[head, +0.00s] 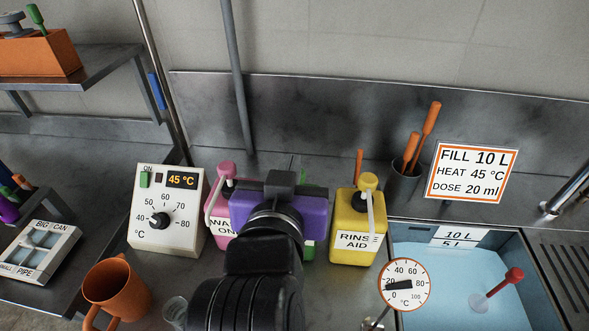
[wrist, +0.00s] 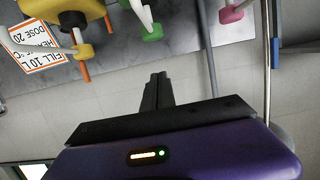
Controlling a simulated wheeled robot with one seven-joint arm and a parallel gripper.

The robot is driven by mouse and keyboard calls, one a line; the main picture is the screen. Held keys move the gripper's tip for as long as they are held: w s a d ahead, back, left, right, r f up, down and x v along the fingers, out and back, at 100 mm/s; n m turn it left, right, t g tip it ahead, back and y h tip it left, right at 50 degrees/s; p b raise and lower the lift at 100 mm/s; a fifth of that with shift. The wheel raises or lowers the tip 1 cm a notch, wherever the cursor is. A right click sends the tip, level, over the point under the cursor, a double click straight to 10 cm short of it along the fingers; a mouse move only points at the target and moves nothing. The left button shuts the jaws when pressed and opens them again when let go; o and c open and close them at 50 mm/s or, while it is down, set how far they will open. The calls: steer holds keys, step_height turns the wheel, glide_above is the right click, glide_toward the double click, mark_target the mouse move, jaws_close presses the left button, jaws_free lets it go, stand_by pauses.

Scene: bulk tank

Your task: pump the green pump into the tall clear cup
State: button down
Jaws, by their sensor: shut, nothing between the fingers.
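A pink pump bottle (head: 219,205) stands left of my gripper and a yellow rinse aid bottle (head: 357,228) right. A temperature control box (head: 167,210), orange mug (head: 108,285), dial gauge (head: 404,284) and blue water basin (head: 470,295) surround them. A tool holder (head: 403,182) stands behind.

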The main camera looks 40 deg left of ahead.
steer(key=x, duration=0.3)
steer(key=shift+w+a, duration=0.15)
steer(key=shift+w, duration=0.05)
step_height(320, 180, down, 2)
steer(key=shift+w+f+p, duration=0.1)
steer(key=shift+f+p, duration=0.15)
steer(key=shift+p, duration=0.2)
steer(key=shift+a+f, duration=0.1)
steer(key=shift+f, duration=0.8)
steer(key=shift+f+b, duration=0.8)
steer(key=shift+f, duration=0.6)
